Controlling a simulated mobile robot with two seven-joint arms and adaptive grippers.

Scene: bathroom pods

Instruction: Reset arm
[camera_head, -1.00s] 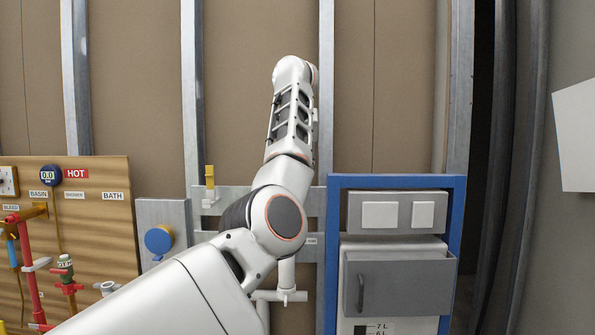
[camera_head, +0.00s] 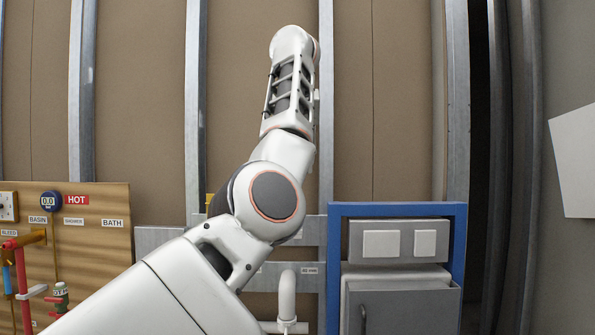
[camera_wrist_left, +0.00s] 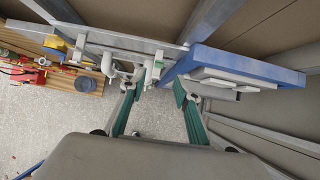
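My left arm (camera_head: 275,195) comes in from the lower left of the head view and bends upward in front of the wall. Its far end reaches near the top of the picture, and its gripper cannot be made out there. In the left wrist view my left gripper (camera_wrist_left: 160,88) has its two green fingers spread apart with nothing between them. Grey floor shows beyond the fingers. My right arm and right gripper are in neither view.
A wooden board (camera_head: 100,265) with pipes and HOT, BASIN and BATH labels stands at left. A blue frame (camera_head: 400,210) around a grey unit (camera_head: 400,285) is at right. Metal studs (camera_head: 195,110) line the wall. Grey floor (camera_wrist_left: 60,115) lies below.

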